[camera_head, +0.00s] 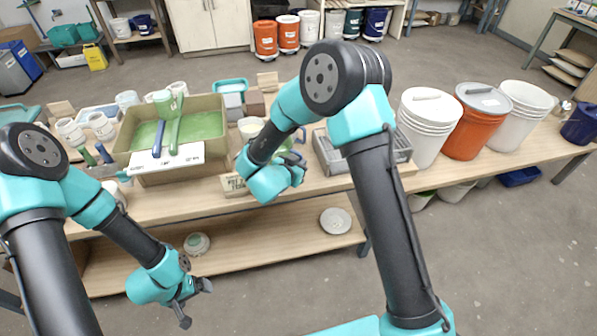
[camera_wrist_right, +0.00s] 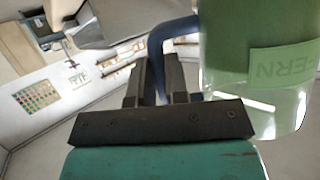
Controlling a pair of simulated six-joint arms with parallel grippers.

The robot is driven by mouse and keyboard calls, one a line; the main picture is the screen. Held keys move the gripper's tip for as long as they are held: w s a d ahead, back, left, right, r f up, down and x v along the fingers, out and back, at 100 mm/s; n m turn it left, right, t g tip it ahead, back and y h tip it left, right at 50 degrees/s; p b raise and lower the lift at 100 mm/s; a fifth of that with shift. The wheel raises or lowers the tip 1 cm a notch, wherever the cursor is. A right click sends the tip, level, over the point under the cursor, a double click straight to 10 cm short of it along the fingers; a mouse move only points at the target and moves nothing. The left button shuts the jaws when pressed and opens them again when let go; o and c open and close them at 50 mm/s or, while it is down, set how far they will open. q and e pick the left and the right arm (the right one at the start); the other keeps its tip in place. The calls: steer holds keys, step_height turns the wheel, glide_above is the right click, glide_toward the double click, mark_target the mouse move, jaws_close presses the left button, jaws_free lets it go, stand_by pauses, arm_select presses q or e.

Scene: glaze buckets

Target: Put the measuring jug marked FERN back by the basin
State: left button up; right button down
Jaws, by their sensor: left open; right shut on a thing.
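The measuring jug (camera_wrist_right: 250,45) is clear with green contents and a green label reading FERN, upside down in the right wrist view. My right gripper (camera_wrist_right: 158,78) is shut on its dark blue handle (camera_wrist_right: 170,30). In the head view my right gripper (camera_head: 300,168) is over the bench's front edge, and the jug is mostly hidden behind it and the arm. The basin (camera_head: 185,176), a tan box with green glaze inside, stands left of that gripper. My left gripper (camera_head: 190,305) is open and empty, low in front of the bench.
A blue and a green tool (camera_head: 175,132) lie across the basin beside a white card (camera_head: 165,162). White cups (camera_head: 101,125) stand left of it. A grey tray (camera_head: 328,152) and several buckets (camera_head: 467,125) stand right. A small sign (camera_head: 233,184) is at the bench edge.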

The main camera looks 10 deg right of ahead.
steer(key=shift+f, duration=1.6)
steer(key=shift+f, duration=0.15)
steer(key=c, duration=1.1)
jaws_free()
steer(key=shift+s, duration=0.1)
steer(key=shift+a, duration=0.1)
steer(key=v, duration=1.2)
